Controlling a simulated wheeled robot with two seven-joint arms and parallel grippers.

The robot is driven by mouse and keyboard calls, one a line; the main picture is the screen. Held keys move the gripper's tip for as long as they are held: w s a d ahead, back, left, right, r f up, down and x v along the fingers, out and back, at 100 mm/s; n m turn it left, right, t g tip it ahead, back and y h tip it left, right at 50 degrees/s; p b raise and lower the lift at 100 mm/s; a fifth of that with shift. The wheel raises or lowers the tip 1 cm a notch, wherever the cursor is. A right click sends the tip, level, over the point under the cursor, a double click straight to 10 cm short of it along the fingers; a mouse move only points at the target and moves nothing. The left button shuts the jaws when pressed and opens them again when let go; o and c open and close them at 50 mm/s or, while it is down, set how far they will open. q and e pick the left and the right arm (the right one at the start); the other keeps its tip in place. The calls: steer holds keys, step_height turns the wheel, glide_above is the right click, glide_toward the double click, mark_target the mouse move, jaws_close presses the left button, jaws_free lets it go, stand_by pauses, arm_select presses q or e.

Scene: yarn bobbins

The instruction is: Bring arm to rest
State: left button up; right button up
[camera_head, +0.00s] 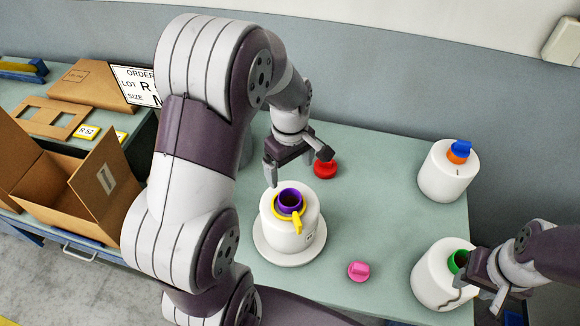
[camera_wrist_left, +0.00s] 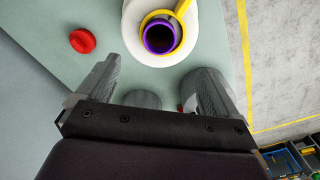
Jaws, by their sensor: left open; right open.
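My left gripper (camera_head: 297,158) is open and empty above the table, just behind a white bobbin (camera_head: 290,235) with a purple core and a yellow ring. In the left wrist view its two fingers (camera_wrist_left: 150,92) stand apart with nothing between them, and the purple core (camera_wrist_left: 161,37) shows beyond them. The white bobbin stands upright on a round pale base (camera_head: 268,252). My right gripper (camera_head: 473,290) is at the lower right, beside a white bobbin with a green core (camera_head: 457,261). It is open; its fingers partly overlap that bobbin in the picture.
A red knob (camera_head: 325,169) and a pink knob (camera_head: 358,271) lie on the green table (camera_head: 380,190). A white bobbin with a blue and orange top (camera_head: 447,172) stands at the back right. An open cardboard box (camera_head: 75,195) and an order sign (camera_head: 138,85) are at the left.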

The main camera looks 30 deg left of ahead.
arm_select(q)
steer(key=shift+r, duration=0.2)
stand_by(0.3)
steer(key=s+d+f+m+t+b, duration=0.1)
steer(key=s+d+f+m+b, duration=0.2)
steer(key=s+m, duration=0.5)
steer(key=d+m+b, duration=0.1)
steer(key=d+m, duration=0.1)
steer(key=m, duration=0.3)
steer(key=shift+s, duration=0.4)
steer(key=shift+s+d, duration=0.1)
steer(key=shift+d, duration=0.1)
steer(key=shift+f, duration=0.1)
